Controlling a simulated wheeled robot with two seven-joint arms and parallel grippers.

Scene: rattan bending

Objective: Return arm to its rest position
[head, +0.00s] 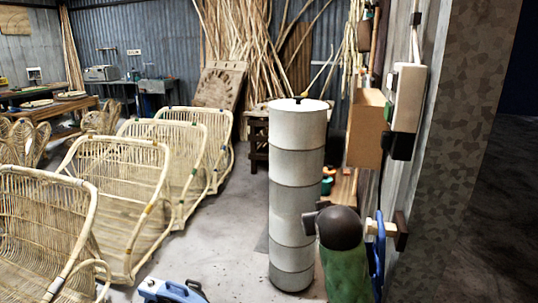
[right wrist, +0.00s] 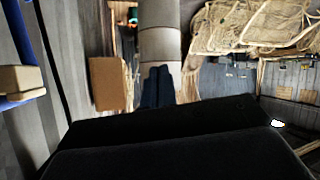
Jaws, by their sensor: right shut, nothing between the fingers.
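My right gripper (right wrist: 157,86) shows in the right wrist view as two dark fingers. They are closed against each other, with nothing held. Its black body fills the bottom of that view. Behind the fingers stands a tall white cylinder (right wrist: 160,45); the fingers overlap it in the picture, and I cannot tell how far apart they are. In the head view the cylinder (head: 297,195) stands upright on the floor, right of centre. I cannot make out either gripper's fingers in the head view. My left gripper is not visible.
Several rattan chair frames (head: 118,190) line the left. A green tank (head: 343,272) with a dark cap stands right of the cylinder, near a blue wall lever (head: 377,255) and a brown box (head: 367,128). Bare floor (head: 235,220) lies between the chairs and cylinder.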

